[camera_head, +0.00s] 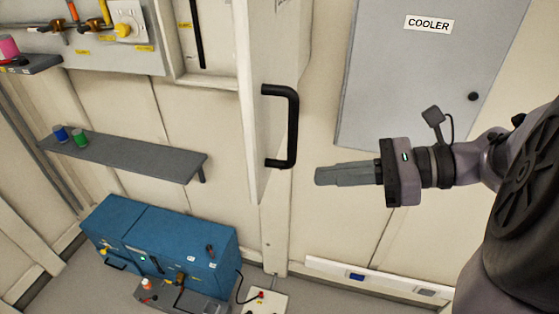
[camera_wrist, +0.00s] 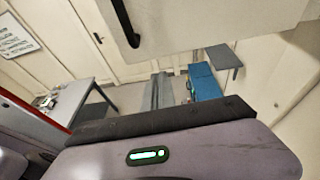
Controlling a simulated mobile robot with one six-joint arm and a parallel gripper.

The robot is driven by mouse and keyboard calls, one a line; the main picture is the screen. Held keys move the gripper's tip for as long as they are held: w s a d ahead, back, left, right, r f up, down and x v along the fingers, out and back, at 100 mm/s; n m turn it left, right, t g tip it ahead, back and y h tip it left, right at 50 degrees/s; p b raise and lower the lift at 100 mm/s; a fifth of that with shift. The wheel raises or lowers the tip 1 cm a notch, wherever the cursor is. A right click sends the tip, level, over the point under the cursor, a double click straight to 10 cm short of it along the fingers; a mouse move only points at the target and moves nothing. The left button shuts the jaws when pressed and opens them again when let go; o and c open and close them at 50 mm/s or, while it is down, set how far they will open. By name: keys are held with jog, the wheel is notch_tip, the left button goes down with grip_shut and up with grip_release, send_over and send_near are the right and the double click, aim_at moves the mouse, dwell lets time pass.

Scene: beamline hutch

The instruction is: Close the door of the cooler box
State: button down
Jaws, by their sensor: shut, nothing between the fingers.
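A pale door panel (camera_head: 254,105) with a black bar handle (camera_head: 293,125) stands out from the wall, seen nearly edge-on in the head view. A grey panel labelled COOLER (camera_head: 400,75) is to its right; whether the two are joined is unclear. My gripper (camera_head: 318,176) is shut and empty, pointing left. Its fingertips are just right of and below the handle in the picture, with a visible gap. In the wrist view the panel (camera_wrist: 195,25) and handle (camera_wrist: 124,22) show at the top, above my shut fingers (camera_wrist: 160,92).
A blue box-shaped unit (camera_head: 165,240) stands on the floor at lower left, below a grey wall shelf (camera_head: 120,156) with small blue and green items. A table (camera_wrist: 55,78) shows at left in the wrist view.

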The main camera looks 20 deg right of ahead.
jog(key=w+a, duration=0.3)
jog(key=a, duration=0.3)
jog(key=shift+w+f, duration=0.25)
jog(key=shift+f, duration=0.2)
jog(key=shift+a, duration=0.1)
